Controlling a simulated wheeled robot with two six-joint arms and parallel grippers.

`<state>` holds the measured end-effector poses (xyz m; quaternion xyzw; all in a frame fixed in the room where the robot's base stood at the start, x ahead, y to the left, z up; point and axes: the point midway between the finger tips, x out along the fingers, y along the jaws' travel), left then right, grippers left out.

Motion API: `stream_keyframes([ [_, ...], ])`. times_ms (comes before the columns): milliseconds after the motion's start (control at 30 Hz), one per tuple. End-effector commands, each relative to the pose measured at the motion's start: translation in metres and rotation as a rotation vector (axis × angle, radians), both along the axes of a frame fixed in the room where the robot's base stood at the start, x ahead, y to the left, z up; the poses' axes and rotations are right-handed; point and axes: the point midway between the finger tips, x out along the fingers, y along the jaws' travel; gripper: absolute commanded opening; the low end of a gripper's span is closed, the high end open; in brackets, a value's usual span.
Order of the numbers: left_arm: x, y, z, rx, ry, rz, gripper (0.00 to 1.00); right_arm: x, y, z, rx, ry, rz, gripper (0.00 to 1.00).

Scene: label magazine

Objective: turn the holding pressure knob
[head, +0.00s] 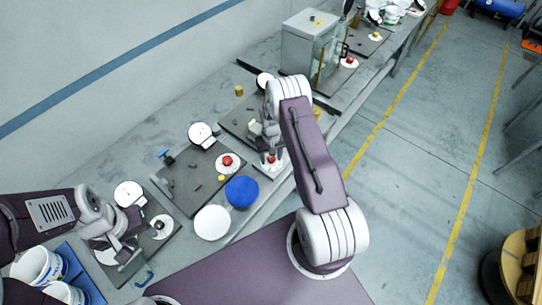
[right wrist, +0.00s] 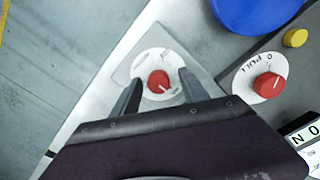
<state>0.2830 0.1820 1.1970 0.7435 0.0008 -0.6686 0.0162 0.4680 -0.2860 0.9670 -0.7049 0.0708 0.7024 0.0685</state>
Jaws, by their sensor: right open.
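A red knob (right wrist: 157,82) with a pale pointer line sits on a round white dial with small marks, on a light grey plate. It also shows in the head view (head: 271,159), below my right gripper. My right gripper (right wrist: 160,90) is open, with one finger on each side of this knob; I cannot tell whether either touches it. A second red knob (right wrist: 268,86) on a lettered white dial is to the right in the wrist view. No readable label tells me which is the holding pressure knob. My left gripper (head: 122,246) is at the lower left, over a dark plate.
A blue disc (head: 242,191) and a white disc (head: 212,222) lie near the bench's front edge. A yellow button (right wrist: 295,38) is beside the second knob. White gauges (head: 200,133) stand along the back. A grey cabinet (head: 312,45) stands further along the bench.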

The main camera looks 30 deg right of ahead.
Motion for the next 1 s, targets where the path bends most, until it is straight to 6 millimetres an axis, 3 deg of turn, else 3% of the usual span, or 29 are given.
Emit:
stream_keyframes([
  [100, 0.000, 0.000, -0.001, 0.000, 0.000, 0.000, 0.38, 0.000, 0.000, 0.000, 0.000, 0.000, 0.000, 0.52],
  [133, 0.000, 0.000, 0.000, 0.000, 0.000, 0.000, 0.38, 0.000, 0.000, 0.000, 0.000, 0.000, 0.000, 0.47],
  [300, 0.000, 0.000, 0.000, 0.000, 0.000, 0.000, 0.38, 0.000, 0.000, 0.000, 0.000, 0.000, 0.000, 0.00],
  [467, 0.000, 0.000, -0.005, 0.000, 0.000, 0.000, 0.38, 0.000, 0.000, -0.002, 0.000, -0.001, -0.020, 0.00],
  [700, 0.000, 0.000, -0.039, 0.000, 0.000, 0.000, 0.38, 0.001, -0.001, -0.005, 0.000, -0.004, -0.321, 0.00],
  [1000, 0.000, 0.000, -0.042, 0.000, 0.000, 0.000, 0.38, 0.000, 0.000, 0.001, 0.002, -0.001, -0.440, 0.00],
])
